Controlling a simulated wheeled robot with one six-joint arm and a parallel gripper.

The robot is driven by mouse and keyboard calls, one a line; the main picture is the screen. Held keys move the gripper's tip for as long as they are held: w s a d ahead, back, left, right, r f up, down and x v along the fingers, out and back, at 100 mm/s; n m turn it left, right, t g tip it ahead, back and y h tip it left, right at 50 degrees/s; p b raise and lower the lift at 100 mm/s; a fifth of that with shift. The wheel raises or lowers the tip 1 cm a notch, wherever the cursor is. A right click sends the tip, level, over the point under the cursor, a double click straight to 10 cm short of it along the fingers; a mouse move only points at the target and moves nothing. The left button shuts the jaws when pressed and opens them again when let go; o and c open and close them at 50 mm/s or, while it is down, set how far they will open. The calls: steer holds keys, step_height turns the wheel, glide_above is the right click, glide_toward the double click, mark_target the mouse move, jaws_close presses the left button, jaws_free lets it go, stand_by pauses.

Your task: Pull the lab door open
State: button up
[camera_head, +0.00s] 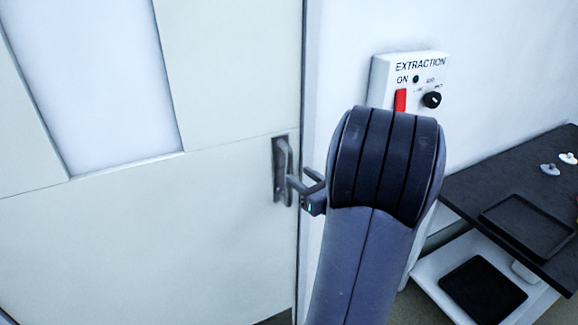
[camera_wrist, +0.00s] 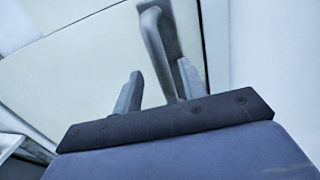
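The lab door (camera_head: 220,230) is a pale panel with a tall window, on the left in the head view; it also fills the back of the wrist view (camera_wrist: 80,75). It appears flush with its frame. A grey metal pull handle (camera_head: 281,165) stands upright near the door's right edge. In the wrist view, the handle (camera_wrist: 156,45) runs down between my two fingers. My gripper (camera_head: 300,178) is at the handle in the head view. In the wrist view, my gripper (camera_wrist: 160,69) has its fingers spread, with gaps visible beside the handle. My arm hides part of the wall.
A white extraction control box (camera_head: 423,78) with a red switch and black knob is on the wall right of the door. A dark bench (camera_head: 470,190) with a black tray (camera_head: 528,226) stands at the right, above a white lower shelf (camera_head: 440,270).

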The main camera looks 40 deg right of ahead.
mark_target(291, 169)
steer(key=w+p, duration=0.1)
steer(key=w, duration=0.4)
steer(key=shift+w, duration=0.4)
jaws_close()
